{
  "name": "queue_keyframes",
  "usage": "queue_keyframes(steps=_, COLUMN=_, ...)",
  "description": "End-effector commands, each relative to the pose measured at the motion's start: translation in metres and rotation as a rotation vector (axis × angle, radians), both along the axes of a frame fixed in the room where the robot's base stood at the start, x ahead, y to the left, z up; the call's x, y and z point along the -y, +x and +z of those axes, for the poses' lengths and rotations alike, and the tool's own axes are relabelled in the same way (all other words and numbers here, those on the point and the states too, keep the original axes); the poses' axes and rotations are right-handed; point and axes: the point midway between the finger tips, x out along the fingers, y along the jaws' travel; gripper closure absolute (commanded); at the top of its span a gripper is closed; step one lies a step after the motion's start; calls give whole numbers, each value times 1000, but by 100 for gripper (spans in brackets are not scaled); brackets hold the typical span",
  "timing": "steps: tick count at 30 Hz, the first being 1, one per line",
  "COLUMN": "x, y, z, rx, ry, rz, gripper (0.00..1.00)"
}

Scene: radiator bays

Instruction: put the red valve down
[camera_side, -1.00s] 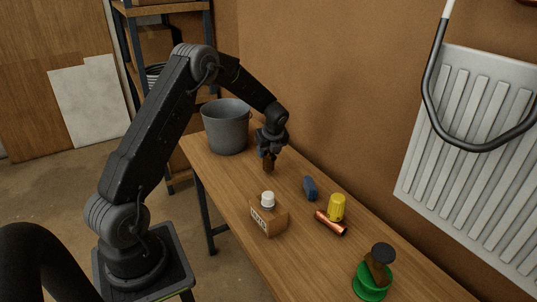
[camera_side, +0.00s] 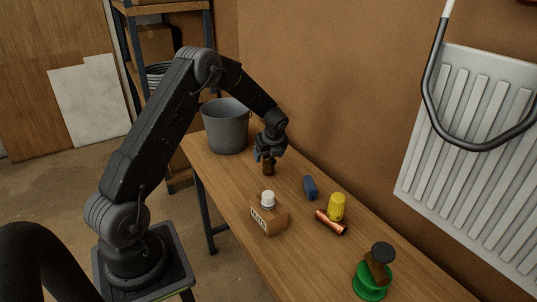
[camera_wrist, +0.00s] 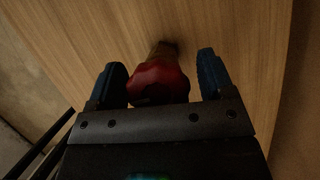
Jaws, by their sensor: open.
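The valve looks upright on the wooden bench (camera_side: 225,170).
A grey bucket (camera_side: 226,128) stands behind my gripper. Nearer are a labelled box (camera_side: 268,220) with a white cap (camera_side: 268,198), a blue piece (camera_side: 310,187), a yellow piece (camera_side: 337,207), a copper tube (camera_side: 330,223) and a green base (camera_side: 370,283). A radiator (camera_side: 475,150) hangs at right.

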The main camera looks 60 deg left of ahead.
Motion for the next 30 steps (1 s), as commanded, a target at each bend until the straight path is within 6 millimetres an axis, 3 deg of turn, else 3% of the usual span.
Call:
queue_keyframes(steps=5, x=4, y=0, z=14, rx=3, ry=2, rz=-1, gripper=25)
queue_keyframes(steps=18, x=37, y=-5, z=93, rx=3, ry=2, rz=-2, gripper=25)
queue_keyframes(steps=26, x=49, y=-8, z=117, rx=13, ry=-3, rz=13, gripper=25)
queue_keyframes(steps=30, x=77, y=-19, z=147, rx=104, ry=-31, rz=129, gripper=25)
